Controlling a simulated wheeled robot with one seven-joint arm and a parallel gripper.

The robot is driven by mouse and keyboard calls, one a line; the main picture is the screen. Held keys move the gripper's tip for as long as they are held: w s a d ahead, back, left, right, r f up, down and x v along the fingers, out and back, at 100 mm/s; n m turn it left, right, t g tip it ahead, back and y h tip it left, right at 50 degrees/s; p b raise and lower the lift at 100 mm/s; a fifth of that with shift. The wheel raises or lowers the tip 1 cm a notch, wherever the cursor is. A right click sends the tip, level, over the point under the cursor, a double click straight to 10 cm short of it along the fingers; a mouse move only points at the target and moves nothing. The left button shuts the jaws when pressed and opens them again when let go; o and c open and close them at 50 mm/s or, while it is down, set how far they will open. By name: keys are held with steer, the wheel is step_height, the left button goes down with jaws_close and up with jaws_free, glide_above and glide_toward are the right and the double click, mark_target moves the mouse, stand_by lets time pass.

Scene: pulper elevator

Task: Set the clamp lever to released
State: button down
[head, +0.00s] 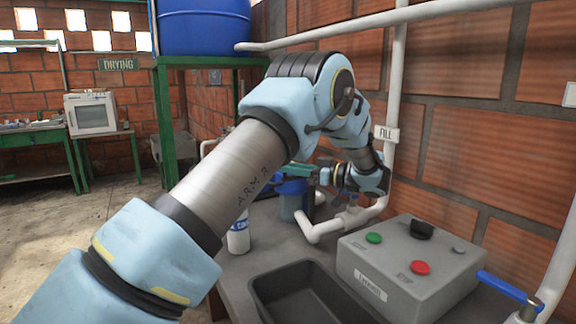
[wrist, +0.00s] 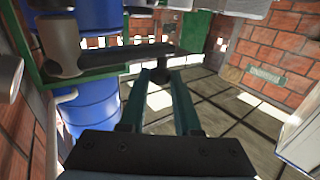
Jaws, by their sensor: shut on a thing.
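My gripper (wrist: 160,76) has its two dark green fingers around a small dark knob at the end of a dark bar. This bar, which looks like the clamp lever (wrist: 112,56), runs across the wrist view from a grey round pivot (wrist: 58,45) at the left. In the head view my gripper (head: 290,172) is beyond my arm, over a blue-topped filter housing (head: 290,205) by the wall. My forearm and wrist hide much of the clamp there, so I cannot read the lever's setting.
A grey control box (head: 410,265) with green and red buttons and a dark basin (head: 310,292) are on the counter at the front right. White pipes (head: 330,226) run along the wall beside the housing. A blue barrel (head: 203,28) stands on a green frame behind.

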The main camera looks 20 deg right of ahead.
steer(key=shift+s+n+g+y, duration=0.3)
steer(key=shift+n+g+y, duration=0.1)
steer(key=shift+y, duration=0.1)
steer(key=c, duration=0.6)
jaws_free()
steer(key=b+v, duration=0.2)
steer(key=v, duration=0.9)
steer(key=shift+w, duration=0.1)
